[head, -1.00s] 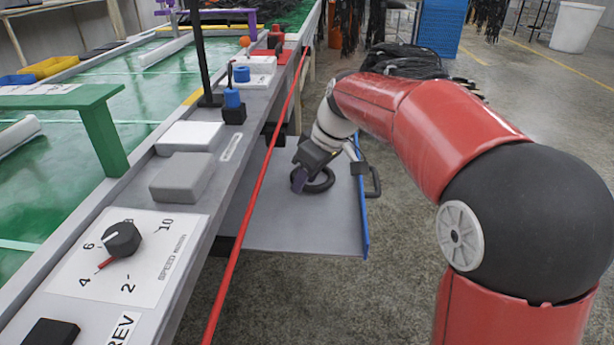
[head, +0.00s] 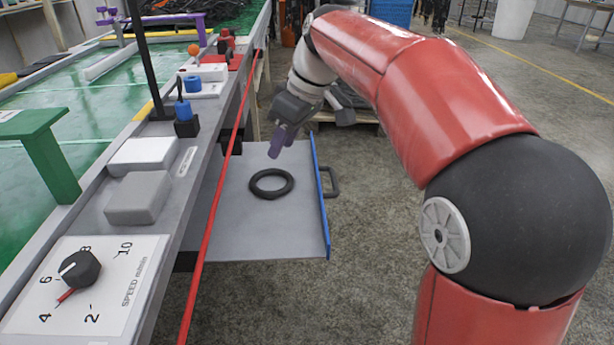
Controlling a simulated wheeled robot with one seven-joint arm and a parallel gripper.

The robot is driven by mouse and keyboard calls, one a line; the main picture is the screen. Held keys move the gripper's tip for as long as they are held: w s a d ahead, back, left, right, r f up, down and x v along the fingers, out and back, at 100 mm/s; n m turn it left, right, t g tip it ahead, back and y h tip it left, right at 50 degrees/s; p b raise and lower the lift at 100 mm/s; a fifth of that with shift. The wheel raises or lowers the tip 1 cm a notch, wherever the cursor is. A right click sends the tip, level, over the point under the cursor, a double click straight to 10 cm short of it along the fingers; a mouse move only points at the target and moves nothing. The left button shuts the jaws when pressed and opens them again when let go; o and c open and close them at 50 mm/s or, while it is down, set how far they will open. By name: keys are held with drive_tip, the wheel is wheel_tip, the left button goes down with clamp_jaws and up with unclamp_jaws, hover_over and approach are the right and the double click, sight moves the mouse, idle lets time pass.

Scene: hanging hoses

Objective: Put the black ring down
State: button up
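The black ring (head: 271,194) lies flat on the grey pull-out shelf (head: 245,235) beside the conveyor. Its whole outline shows and nothing touches it. My gripper (head: 277,147) is above and behind the ring, apart from it, with its purple fingers pointing down. I see the fingers from the side, overlapping, so the gap between them cannot be made out. No ring or other thing hangs from them.
The shelf has a blue edge (head: 319,200) and a dark handle (head: 331,182) on its right. A red cord (head: 218,185) runs along the conveyor's side. A speed dial (head: 80,268) and grey block (head: 138,198) are on the left.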

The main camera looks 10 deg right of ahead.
drive_tip(key=s+d+f+m+t+h, duration=0.1)
drive_tip(key=s+d+f+m, duration=0.2)
drive_tip(key=s, duration=0.4)
drive_tip(key=s+d+f+m+t+h, duration=0.1)
drive_tip(key=s+d+f+m, duration=0.3)
drive_tip(key=s, duration=0.4)
drive_tip(key=s+d+f+m+t+h, duration=0.1)
drive_tip(key=s+d+f+m+h, duration=0.1)
drive_tip(key=s+d+f+m, duration=0.2)
drive_tip(key=s+d+f, duration=0.1)
drive_tip(key=s+d, duration=0.2)
drive_tip(key=s, duration=0.1)
drive_tip(key=shift+s+f+t, duration=0.15)
drive_tip(key=shift+s+t, duration=0.1)
drive_tip(key=shift+t, duration=0.15)
